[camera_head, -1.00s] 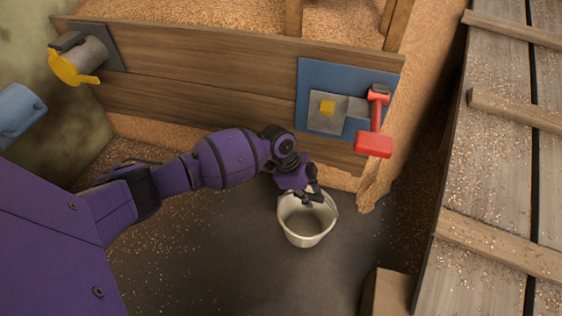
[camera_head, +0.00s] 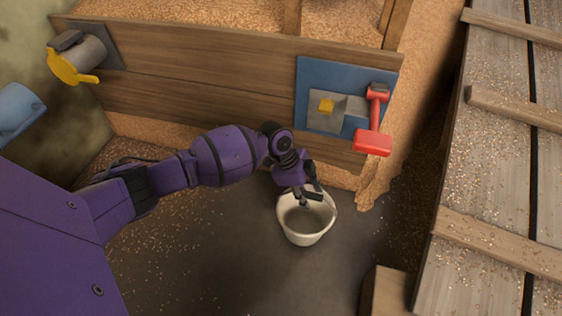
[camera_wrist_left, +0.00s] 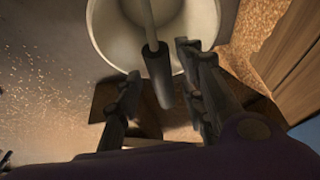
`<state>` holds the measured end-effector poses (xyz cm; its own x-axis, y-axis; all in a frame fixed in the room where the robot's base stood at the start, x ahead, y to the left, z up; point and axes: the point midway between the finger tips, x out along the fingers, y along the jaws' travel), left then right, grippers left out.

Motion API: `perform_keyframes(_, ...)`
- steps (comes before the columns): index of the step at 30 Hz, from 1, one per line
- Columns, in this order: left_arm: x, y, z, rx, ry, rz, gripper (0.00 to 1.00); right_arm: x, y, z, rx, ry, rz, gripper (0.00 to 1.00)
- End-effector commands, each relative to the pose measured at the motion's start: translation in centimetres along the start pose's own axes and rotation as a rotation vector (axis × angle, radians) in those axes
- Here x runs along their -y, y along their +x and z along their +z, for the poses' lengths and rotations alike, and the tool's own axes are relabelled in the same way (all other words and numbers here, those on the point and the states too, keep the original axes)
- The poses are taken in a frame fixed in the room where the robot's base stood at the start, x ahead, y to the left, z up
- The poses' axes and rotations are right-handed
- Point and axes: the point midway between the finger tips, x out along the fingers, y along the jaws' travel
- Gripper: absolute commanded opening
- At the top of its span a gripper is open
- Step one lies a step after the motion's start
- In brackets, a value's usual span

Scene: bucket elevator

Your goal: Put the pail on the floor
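The pail (camera_head: 305,238) is pale and stands upright on the dark floor (camera_head: 220,260) in front of the plank wall, as far as the head view shows. In the left wrist view the pail (camera_wrist_left: 110,35) fills the top middle. Its bail has a dark hand grip (camera_wrist_left: 157,72). My left gripper (camera_head: 311,200) is above the pail's rim in the head view. In the left wrist view its fingers (camera_wrist_left: 158,88) are apart, one on each side of the dark grip, with visible gaps. My right gripper is in no view.
A red lever (camera_head: 373,142) sits on a blue plate (camera_head: 313,75) on the wooden wall (camera_head: 200,65). A yellow-flanged spout (camera_head: 75,65) is at upper left. A plank ramp (camera_head: 480,190) runs along the right, and a wooden block (camera_head: 390,292) lies near the bottom.

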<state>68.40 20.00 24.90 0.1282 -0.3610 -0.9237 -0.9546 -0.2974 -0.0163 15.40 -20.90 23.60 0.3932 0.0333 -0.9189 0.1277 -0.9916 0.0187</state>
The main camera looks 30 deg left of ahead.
Motion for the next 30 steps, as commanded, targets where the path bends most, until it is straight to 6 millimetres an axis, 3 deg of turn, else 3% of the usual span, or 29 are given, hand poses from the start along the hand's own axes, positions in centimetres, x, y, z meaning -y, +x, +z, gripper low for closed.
perform_keyframes(9, 0.2, -7.3, -0.2, 0.001, 0.002, -0.005, 0.37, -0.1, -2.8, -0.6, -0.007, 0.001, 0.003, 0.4)
perform_keyframes(15, 0.1, -10.3, -0.1, 0.0, 0.001, -0.003, 0.37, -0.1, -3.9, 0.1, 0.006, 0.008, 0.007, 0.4)
perform_keyframes(26, 0.0, -11.1, 0.0, 0.001, 0.0, 0.0, 0.37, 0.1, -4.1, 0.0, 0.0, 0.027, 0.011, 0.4)
perform_keyframes(30, -1.6, -9.6, 0.7, 0.003, -0.017, 0.008, 0.37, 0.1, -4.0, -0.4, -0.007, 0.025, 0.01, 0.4)
